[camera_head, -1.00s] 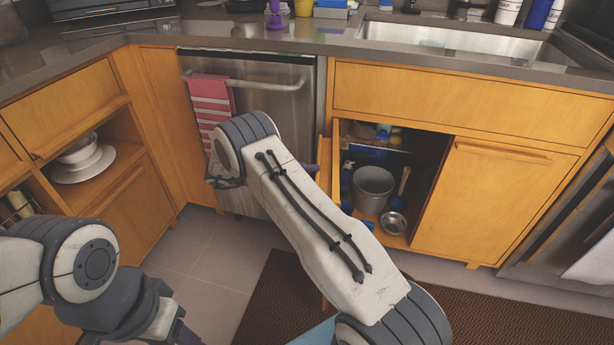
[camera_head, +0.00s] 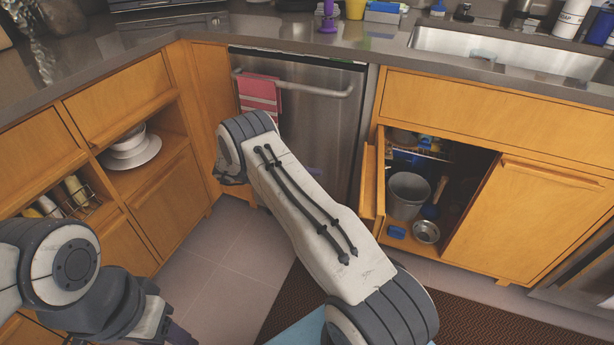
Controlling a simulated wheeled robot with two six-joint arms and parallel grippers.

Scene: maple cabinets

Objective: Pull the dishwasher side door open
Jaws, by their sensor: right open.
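The dishwasher (camera_head: 325,125) has a steel front that stands shut under the counter. Its bar handle (camera_head: 335,93) runs across the top, and a red and white towel (camera_head: 260,96) hangs over the bar's left part. My right arm reaches across the dishwasher's lower front.
Right of the dishwasher a cabinet stands open, its door (camera_head: 373,185) swung out, with a grey bucket (camera_head: 408,194) and a metal bowl (camera_head: 426,231) inside. Open shelves hold white dishes (camera_head: 132,150) at left. Tiled floor (camera_head: 230,240) is free before the dishwasher.

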